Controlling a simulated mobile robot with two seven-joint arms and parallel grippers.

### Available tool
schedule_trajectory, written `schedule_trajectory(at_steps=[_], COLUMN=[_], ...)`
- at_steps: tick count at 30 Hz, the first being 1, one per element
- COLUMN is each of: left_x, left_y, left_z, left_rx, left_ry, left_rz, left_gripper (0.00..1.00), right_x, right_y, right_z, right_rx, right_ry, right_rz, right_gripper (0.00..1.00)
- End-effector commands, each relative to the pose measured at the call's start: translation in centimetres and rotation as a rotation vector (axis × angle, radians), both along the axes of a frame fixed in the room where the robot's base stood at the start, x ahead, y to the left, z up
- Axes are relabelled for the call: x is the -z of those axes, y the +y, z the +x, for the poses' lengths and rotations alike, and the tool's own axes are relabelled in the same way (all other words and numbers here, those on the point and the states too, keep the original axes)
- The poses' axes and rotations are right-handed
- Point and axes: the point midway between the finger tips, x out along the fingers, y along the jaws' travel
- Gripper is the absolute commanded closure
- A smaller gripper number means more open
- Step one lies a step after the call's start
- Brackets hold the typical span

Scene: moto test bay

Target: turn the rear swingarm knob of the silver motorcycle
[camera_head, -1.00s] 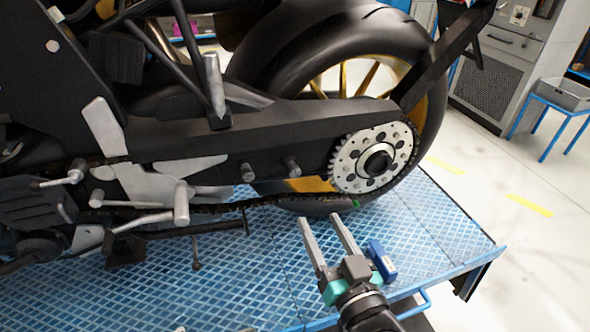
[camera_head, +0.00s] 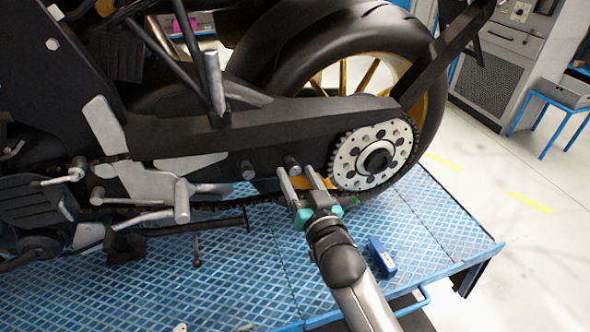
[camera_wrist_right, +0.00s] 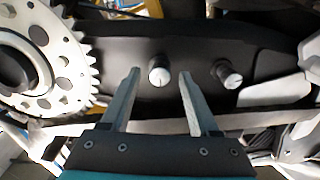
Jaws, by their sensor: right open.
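The motorcycle's black swingarm (camera_head: 250,137) runs to the rear wheel's silver sprocket (camera_head: 352,168). Two short knobs stick out of the swingarm's side. The rear knob (camera_head: 292,163), nearer the sprocket, also shows in the right wrist view (camera_wrist_right: 159,76). The other knob (camera_head: 247,170) shows there to its right (camera_wrist_right: 227,73). My right gripper (camera_head: 303,172) is open at the swingarm. In the right wrist view its fingers (camera_wrist_right: 159,74) stand on either side of the rear knob, with a gap visible on both sides. My left gripper is not in view.
The motorcycle stands on a blue patterned lift platform (camera_head: 440,215). A small blue block (camera_head: 382,256) lies on it, right of my right arm. A chain and footpeg (camera_head: 182,200) are at left. A grey cabinet (camera_head: 487,85) and blue stand (camera_head: 550,112) are behind at right.

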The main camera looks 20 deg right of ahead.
Motion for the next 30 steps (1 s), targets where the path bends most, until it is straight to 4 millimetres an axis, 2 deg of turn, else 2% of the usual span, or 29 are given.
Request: schedule_trajectory(at_steps=[6, 17, 30], left_x=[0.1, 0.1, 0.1], left_y=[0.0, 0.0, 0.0], left_z=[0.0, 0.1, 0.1], left_rx=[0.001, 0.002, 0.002], left_ry=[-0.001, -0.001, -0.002], left_rz=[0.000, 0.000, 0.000], left_gripper=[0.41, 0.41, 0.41], right_x=[0.0, 0.0, 0.0], right_y=[0.1, 0.1, 0.1], right_z=[1.8, 2.1, 2.1], right_rx=[-0.001, -0.001, -0.001], right_ry=[0.001, 0.000, 0.000], right_rz=[-0.002, -0.001, -0.001], right_gripper=[0.38, 0.38, 0.87])
